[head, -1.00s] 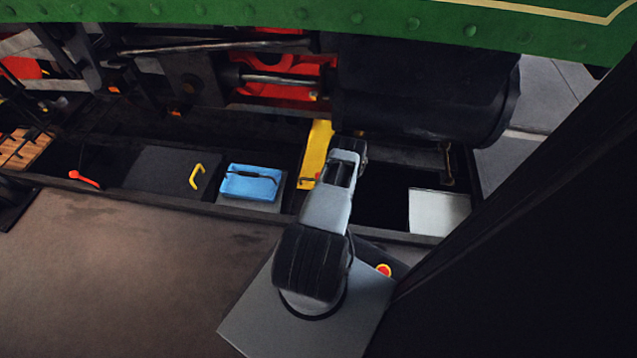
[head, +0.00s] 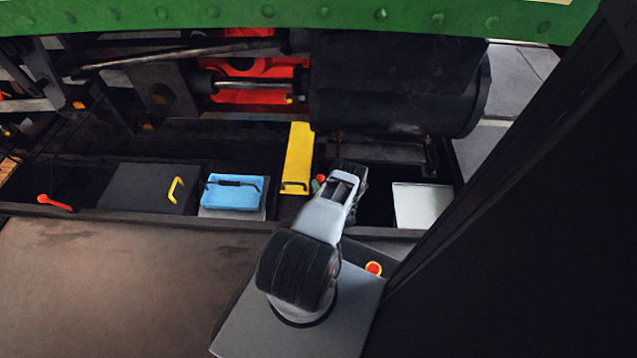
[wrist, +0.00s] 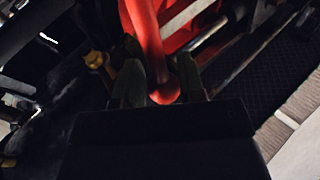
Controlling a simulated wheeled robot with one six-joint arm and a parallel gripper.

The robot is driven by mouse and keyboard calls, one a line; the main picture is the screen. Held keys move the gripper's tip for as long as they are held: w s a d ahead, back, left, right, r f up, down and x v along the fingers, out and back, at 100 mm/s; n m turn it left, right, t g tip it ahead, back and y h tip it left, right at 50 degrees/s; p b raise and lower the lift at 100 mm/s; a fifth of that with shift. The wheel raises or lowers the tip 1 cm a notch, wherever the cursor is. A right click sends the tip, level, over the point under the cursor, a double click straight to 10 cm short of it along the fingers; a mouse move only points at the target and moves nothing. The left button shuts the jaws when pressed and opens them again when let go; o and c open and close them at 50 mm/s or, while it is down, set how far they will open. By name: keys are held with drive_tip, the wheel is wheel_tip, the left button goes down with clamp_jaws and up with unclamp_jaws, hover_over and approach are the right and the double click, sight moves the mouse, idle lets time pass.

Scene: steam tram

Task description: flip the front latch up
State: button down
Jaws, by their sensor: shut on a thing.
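A red curved bar with a rounded end (wrist: 148,38) runs down between the fingers of my gripper (wrist: 160,80) in the wrist view. My gripper is shut on this red bar near its rounded end. I cannot tell for sure whether this bar is the front latch. In the head view my arm hides most of the gripper. A small red knob (head: 320,178) shows just left of the arm's end there, with a bit of green below it; I cannot tell whether it is the held bar.
A yellow plate (head: 299,150) lies left of my arm. Further left are a blue tray (head: 235,196), a dark box with a yellow handle (head: 177,190) and a red-ended tool (head: 52,202). A pale box (head: 420,207) is to the right. The black cylinder (head: 390,95) hangs close beyond.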

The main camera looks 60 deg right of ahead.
drive_tip(key=shift+s+d, duration=0.15)
idle(0.4)
drive_tip(key=c, duration=0.7)
unclamp_jaws()
drive_tip(key=shift+c, duration=0.2)
